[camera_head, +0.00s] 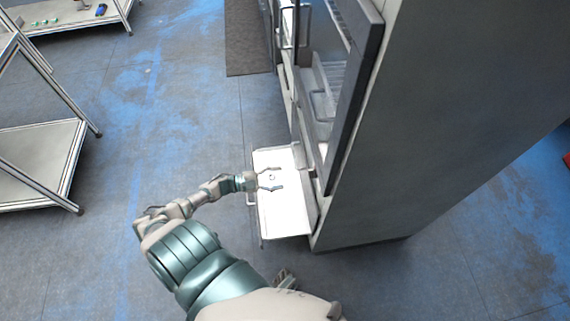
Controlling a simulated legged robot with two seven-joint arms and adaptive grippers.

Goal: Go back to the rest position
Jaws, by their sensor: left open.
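My left arm reaches forward from the bottom of the head view. Its gripper (272,180) is open, with the two fingers apart and pointing right. It is over a white tray or shelf (284,219) that sticks out from the base of a tall grey cabinet (445,120). A small dark-outlined mark or item shows on the white surface by the fingers; it is too small to name. I cannot tell whether the fingers touch the tray. My right gripper is not in view.
The cabinet's dark-framed glass door (352,95) stands close to the right of my left gripper. A metal rack (38,165) stands at the left. A table (62,14) with small items is at the far left. The blue-grey floor (150,110) between is clear.

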